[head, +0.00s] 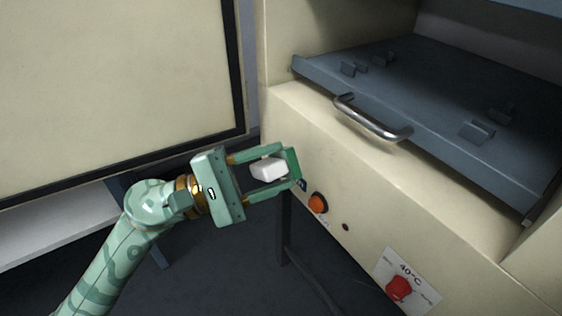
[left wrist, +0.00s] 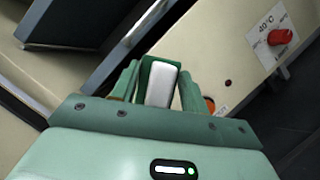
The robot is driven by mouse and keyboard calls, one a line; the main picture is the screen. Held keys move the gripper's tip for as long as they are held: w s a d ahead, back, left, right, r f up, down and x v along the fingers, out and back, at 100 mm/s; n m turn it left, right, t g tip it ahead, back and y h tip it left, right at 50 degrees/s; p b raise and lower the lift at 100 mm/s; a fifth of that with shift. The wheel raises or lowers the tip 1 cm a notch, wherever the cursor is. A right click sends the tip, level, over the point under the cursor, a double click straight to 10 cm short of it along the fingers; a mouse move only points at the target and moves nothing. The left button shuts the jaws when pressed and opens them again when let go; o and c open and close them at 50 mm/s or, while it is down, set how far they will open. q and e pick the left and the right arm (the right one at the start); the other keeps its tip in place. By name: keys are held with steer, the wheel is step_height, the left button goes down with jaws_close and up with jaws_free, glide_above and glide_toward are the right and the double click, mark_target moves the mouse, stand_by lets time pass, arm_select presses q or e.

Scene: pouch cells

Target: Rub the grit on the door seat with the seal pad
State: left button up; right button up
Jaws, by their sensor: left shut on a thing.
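My left gripper (head: 281,171) is shut on the seal pad (head: 268,169), a white block with a green face at its far side. The pad also shows between the fingers in the left wrist view (left wrist: 161,86). The gripper holds it in front of the cream cabinet front, near its left corner. Whether the green face touches the cabinet cannot be told. The door seat (head: 272,60) appears to be the cream frame left of the opening. I make out no grit. The open door (head: 110,80) with its dark edge seal stands at the left. My right gripper is not in view.
A grey tray (head: 430,75) with small clips and a metal handle (head: 372,120) juts from the opening. Below it are an orange button (head: 318,203) and a red knob (head: 398,288) marked 40°C. Dark floor shows beneath the gripper.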

mark_target(260, 175)
arm_select(q)
steer(key=shift+s+a+f+b, duration=0.1)
steer(key=shift+s+a+b, duration=0.1)
steer(key=shift+s+a, duration=0.35)
steer(key=shift+s+a+b, duration=0.15)
steer(key=shift+s+a, duration=0.2)
steer(key=shift+a, duration=0.3)
steer(key=shift+w+d, duration=0.1)
steer(key=shift+d, duration=0.05)
stand_by(0.3)
steer(key=w+d, duration=0.1)
steer(key=d, duration=0.1)
steer(key=w+d+b, duration=0.1)
steer(key=w+d, duration=0.1)
steer(key=shift+w+d, duration=0.15)
steer(key=shift+d, duration=0.05)
steer(key=shift+w+d, duration=0.4)
steer(key=shift+d, duration=0.2)
steer(key=shift+w+d, duration=0.55)
steer(key=shift+d, duration=0.25)
stand_by(0.3)
